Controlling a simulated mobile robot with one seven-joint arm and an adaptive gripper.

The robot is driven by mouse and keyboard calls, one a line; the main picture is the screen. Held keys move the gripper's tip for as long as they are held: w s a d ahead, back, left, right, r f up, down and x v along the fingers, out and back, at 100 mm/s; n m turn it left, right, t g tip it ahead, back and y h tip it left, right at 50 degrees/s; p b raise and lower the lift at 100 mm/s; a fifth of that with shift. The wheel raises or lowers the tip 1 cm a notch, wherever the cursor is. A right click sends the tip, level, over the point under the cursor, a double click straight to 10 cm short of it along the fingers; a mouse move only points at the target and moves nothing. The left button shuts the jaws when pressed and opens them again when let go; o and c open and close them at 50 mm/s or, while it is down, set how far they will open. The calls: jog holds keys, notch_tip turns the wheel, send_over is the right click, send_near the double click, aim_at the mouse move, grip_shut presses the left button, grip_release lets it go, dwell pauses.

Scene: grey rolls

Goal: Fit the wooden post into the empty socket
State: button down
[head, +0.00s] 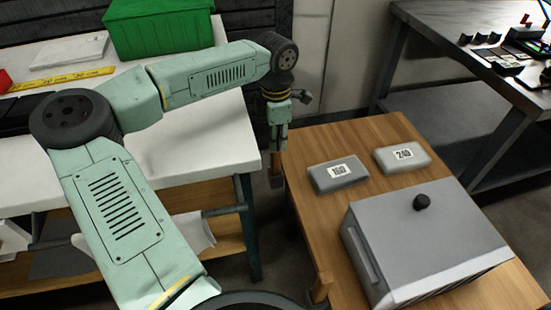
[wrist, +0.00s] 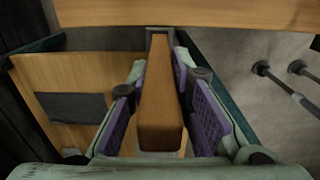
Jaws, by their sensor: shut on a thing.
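The wooden post (wrist: 161,110) is a brown square bar between the two purple-padded fingers of my gripper (wrist: 163,100), which is shut on it. In the head view, my gripper (head: 277,150) points down beside the left edge of the wooden table (head: 375,134), and a little of the brown post (head: 277,183) shows below it. In the wrist view, a grey square bracket-like piece (wrist: 159,31) shows at the post's far end, close to a wooden edge. It may be the socket; I cannot tell whether the post is inside it.
Two grey blocks marked 160 (head: 338,177) and 240 (head: 402,158) and a grey box with a black knob (head: 432,240) stand on the wooden table. A white bench (head: 190,135) with a green bin (head: 160,27) is at left. A dark metal table (head: 480,50) is at right.

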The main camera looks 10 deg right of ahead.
notch_tip(320, 180, down, 5)
jog(key=shift+f+b, duration=0.1)
jog(key=shift+b, duration=1.15)
jog(key=c, duration=1.9)
grip_release()
jog(key=shift+f, duration=0.1)
jog(key=o, duration=0.5)
jog(key=shift+c, duration=0.2)
notch_tip(320, 180, up, 12)
jog(key=shift+r, duration=0.2)
jog(key=shift+f, duration=0.1)
